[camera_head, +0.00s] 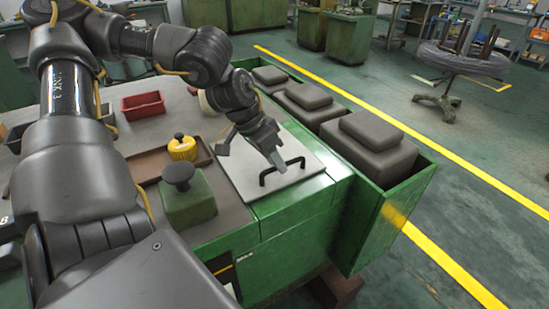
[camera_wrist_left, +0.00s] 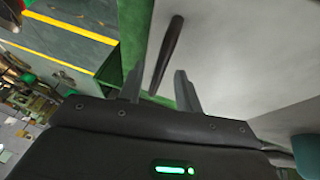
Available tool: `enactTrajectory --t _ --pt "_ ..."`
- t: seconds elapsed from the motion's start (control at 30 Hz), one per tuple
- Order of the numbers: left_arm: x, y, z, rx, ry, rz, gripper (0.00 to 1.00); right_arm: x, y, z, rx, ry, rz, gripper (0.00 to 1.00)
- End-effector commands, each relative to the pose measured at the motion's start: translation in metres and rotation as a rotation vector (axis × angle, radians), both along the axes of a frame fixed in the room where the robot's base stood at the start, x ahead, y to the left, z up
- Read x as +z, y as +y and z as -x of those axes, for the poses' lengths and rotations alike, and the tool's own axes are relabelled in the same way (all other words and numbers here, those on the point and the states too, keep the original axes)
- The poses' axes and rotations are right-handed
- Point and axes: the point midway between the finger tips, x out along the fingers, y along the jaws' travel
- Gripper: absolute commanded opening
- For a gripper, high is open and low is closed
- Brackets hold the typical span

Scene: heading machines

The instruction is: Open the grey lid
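The grey lid (camera_head: 236,178) is a flat light-grey plate lying closed on the green machine (camera_head: 290,213), with a black bar handle (camera_head: 282,172) on its right part. My left gripper (camera_head: 251,157) is over the lid, right at the handle, with its two fingers spread apart. In the left wrist view the handle (camera_wrist_left: 170,50) runs in between the spread fingertips of the gripper (camera_wrist_left: 158,84), and the lid (camera_wrist_left: 245,50) fills the right side. I cannot tell whether a finger touches the handle. My right gripper is not in view.
Grey stepped blocks (camera_head: 371,143) sit in a green trough along the machine's right side. A green block with a black knob (camera_head: 188,202), a yellow knobbed piece (camera_head: 182,148) and a red tray (camera_head: 143,106) stand left of the lid. Open floor lies to the right.

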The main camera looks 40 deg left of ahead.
Motion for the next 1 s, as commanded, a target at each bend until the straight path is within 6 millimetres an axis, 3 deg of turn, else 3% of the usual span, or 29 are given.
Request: enactTrajectory --t 0.23,0.5,0.83,1.0 --pt "0.0 0.0 0.0 0.0 0.0 0.0 0.33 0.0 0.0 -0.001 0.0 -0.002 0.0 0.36" --pt "0.0 0.0 0.0 0.0 0.0 0.0 0.0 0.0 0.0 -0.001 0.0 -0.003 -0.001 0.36" --pt "0.002 0.001 0.0 0.001 0.001 0.003 0.0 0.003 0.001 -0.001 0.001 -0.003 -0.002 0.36" --pt "0.014 0.003 0.003 0.002 0.012 0.036 0.0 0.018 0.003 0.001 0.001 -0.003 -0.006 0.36"
